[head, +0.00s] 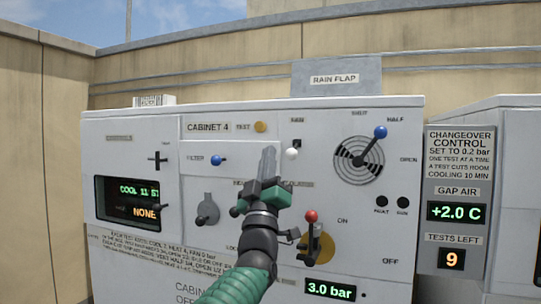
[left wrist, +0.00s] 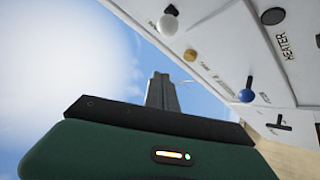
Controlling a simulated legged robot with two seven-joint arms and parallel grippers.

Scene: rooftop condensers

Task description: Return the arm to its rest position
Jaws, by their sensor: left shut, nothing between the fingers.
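My left gripper (head: 268,152) is in front of the middle of the white cabinet panel marked CABINET 4. Its green arm comes up from the bottom centre. The grey fingers are shut together with nothing between them and point upward. In the left wrist view the fingers (left wrist: 161,78) stand against the sky, with the panel at the upper right. The gripper covers part of the panel's middle labels. I cannot tell from the head view how far the fingers are from the panel. My right gripper is not in view.
Near the gripper are a white knob (head: 292,154), a blue filter knob (head: 217,160) and a red-knobbed lever (head: 311,217). A blue-tipped vent handle (head: 380,132) is at upper right. A changeover control box (head: 457,160) stands at the right. Open sky lies above the wall (head: 215,62).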

